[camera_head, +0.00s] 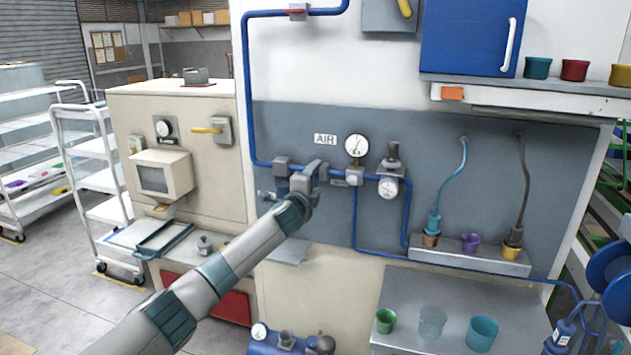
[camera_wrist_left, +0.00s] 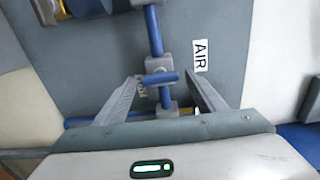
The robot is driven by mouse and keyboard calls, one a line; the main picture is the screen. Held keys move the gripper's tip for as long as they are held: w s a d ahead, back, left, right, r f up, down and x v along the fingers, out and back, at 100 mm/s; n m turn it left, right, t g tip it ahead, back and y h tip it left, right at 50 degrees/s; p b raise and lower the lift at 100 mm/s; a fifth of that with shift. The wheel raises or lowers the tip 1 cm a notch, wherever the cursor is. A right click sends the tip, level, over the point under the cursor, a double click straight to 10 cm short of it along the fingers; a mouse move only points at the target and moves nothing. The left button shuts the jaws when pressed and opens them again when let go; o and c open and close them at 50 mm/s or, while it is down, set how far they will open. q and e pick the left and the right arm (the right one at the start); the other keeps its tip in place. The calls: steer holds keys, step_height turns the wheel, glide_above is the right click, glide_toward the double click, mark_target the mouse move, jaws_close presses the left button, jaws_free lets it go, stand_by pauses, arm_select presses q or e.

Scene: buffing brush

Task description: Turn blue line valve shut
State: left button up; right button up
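The blue line (camera_head: 250,90) runs down the wall panel and then right, below the AIR label (camera_head: 325,139). In the left wrist view a blue valve handle (camera_wrist_left: 162,78) sits on a grey body on the blue pipe (camera_wrist_left: 153,30), and the handle looks to lie across the pipe. My left gripper (camera_head: 310,172) is at the pipe in the head view and hides the valve there. In the wrist view its two fingers (camera_wrist_left: 163,80) are apart, one on each side of the handle, with visible gaps. My right gripper is not in view.
A pressure gauge (camera_head: 357,145) and a regulator with a gauge (camera_head: 388,187) are right of my left gripper. A beige cabinet (camera_head: 180,110) with a yellow-handled switch (camera_head: 208,130) stands left. A shelf with cups (camera_head: 470,256) and a bench (camera_head: 400,285) jut out at right.

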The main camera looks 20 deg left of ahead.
arm_select(q)
steer(key=shift+s, duration=0.2)
steer(key=s+b, duration=0.5)
steer(key=s, duration=1.2)
stand_by(0.4)
